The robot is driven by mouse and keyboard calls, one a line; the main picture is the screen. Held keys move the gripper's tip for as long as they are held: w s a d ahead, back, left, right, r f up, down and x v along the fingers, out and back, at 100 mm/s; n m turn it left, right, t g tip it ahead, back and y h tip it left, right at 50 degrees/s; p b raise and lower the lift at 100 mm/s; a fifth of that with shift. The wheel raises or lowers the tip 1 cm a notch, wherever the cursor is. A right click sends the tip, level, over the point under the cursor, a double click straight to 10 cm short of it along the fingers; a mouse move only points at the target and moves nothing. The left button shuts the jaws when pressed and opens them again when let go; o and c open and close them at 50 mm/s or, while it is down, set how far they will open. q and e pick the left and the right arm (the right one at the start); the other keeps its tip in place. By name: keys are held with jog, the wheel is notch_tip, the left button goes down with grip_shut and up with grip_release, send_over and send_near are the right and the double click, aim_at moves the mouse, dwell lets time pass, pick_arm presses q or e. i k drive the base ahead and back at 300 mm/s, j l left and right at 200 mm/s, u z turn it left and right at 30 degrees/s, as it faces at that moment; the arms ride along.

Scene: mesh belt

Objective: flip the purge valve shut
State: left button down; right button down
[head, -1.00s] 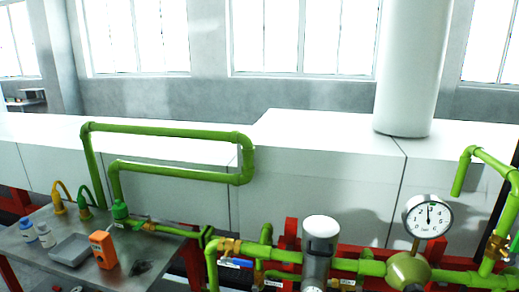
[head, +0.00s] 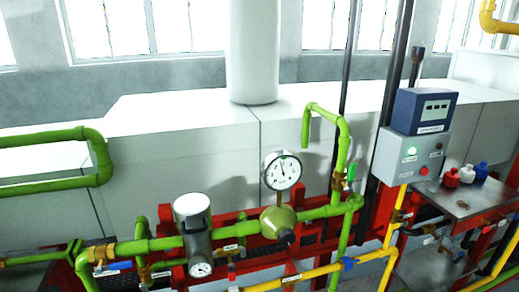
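Several valves show on the pipework in the head view, and their small labels are too small to read, so I cannot tell which is the purge valve. A blue-handled valve (head: 114,267) sits on the green pipe at the lower left. A green-handled valve (head: 351,173) is on the upright green pipe right of the pressure gauge (head: 283,171). A blue fitting (head: 348,263) sits on the yellow pipe (head: 318,271) below. Neither of my grippers is in view.
A grey metal cylinder (head: 193,227) and a round green regulator (head: 278,220) sit on the green line, before a red frame (head: 165,215). At right are a grey control box (head: 410,158) with a green light and a metal table (head: 468,198) with red and blue bottles.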

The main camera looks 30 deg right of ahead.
aim_at(352, 167)
jog(key=z, duration=1.95)
